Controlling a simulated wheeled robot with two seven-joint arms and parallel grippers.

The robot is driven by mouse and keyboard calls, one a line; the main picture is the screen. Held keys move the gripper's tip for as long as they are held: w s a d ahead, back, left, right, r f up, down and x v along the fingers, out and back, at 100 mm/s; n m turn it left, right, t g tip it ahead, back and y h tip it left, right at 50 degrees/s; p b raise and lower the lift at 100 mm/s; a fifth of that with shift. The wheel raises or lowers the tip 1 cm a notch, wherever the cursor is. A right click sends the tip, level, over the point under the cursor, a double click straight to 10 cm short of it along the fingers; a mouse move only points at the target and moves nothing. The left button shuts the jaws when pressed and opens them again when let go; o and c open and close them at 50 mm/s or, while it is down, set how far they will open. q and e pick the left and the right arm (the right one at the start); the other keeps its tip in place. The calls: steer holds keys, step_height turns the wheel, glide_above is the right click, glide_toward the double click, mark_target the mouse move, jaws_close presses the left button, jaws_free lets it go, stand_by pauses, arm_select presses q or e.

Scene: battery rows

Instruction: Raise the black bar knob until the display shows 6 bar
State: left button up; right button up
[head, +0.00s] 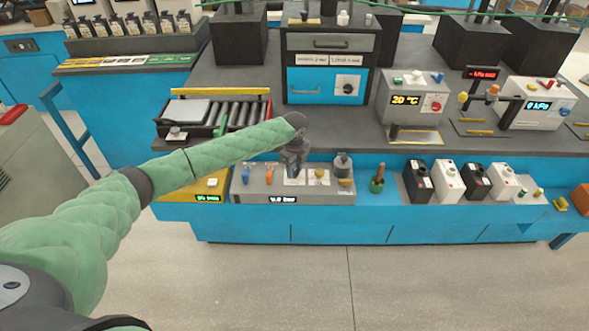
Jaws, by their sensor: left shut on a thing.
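My left arm reaches in from the left. Its gripper (294,172) points down at a grey panel box (262,193) on the front ledge. It is shut on the black bar knob, which the fingers mostly hide, above a white plate on the panel. The display (283,199) on the front of the box shows a small reading in bar that looks like 4.0, with the decimal hard to read. My right gripper is out of view.
On the same box are a blue lever (246,174), an orange lever (269,173), a yellow knob (319,175) and a grey cylinder (343,164). A green-handled tool (377,180) stands to the right, then several black and white batteries. A roller tray (205,112) lies behind my arm.

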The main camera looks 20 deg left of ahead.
mark_target(294, 171)
arm_select(q)
steer(key=shift+w+r+m, duration=0.1)
steer(key=shift+m, duration=1)
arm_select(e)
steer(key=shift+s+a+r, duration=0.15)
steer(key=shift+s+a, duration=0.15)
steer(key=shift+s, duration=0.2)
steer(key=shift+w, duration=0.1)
arm_select(q)
steer(key=o, duration=1)
steer(key=shift+r, duration=0.1)
steer(key=shift+r+b, duration=0.35)
steer(key=shift+b, duration=0.05)
step_height(294, 171, up, 6)
steer(key=shift+f+b, duration=0.25)
steer(key=shift+b, duration=0.7)
steer(key=shift+r, duration=0.65)
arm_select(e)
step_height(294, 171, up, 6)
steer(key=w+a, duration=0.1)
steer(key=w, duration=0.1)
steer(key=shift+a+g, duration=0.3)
